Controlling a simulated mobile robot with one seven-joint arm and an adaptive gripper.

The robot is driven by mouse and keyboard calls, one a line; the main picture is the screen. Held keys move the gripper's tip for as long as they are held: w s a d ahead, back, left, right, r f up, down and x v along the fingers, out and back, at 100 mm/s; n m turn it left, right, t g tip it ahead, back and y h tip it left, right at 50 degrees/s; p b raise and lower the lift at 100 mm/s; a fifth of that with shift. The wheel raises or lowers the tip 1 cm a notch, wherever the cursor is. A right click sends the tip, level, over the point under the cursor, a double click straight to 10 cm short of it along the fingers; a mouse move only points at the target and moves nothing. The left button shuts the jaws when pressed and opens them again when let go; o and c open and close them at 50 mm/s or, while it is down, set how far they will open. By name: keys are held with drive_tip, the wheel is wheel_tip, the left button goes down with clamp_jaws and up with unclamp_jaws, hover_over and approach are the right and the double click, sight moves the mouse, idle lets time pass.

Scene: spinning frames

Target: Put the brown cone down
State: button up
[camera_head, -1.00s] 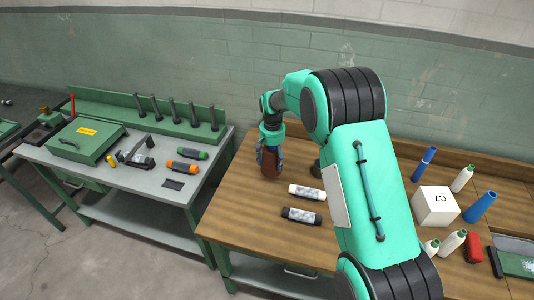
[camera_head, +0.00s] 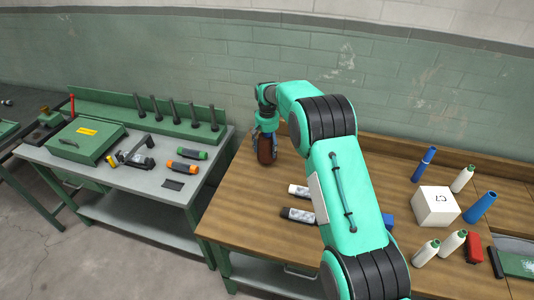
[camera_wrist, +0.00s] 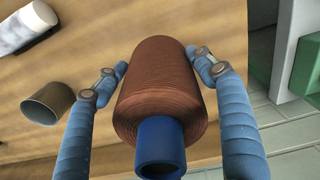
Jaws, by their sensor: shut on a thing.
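The brown cone (camera_head: 266,154) is a spool of brown yarn near the back left of the wooden table (camera_head: 245,215). In the wrist view the brown cone (camera_wrist: 160,80) fills the middle, with a blue tube end (camera_wrist: 160,150) pointing toward the camera. My gripper (camera_head: 265,140) is shut on it from above. In the wrist view the blue-grey fingers of my gripper (camera_wrist: 155,75) are on both sides of the yarn. I cannot tell whether the cone's far end touches the table.
A small brown cup-like piece (camera_wrist: 48,103) and a white bottle-like thing (camera_wrist: 22,25) lie beside the cone. A white box (camera_head: 435,207), blue cones (camera_head: 479,208) and white bottles stand at the right. The grey bench (camera_head: 150,175) is left across a gap. The wood's front left is clear.

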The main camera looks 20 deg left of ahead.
sight(265, 141)
idle(0.3)
drive_tip(key=shift+f, duration=1.7)
drive_tip(key=o, duration=1.7)
drive_tip(key=shift+f, duration=0.15)
wheel_tip(265, 141, up, 12)
drive_tip(key=shift+r, duration=0.1)
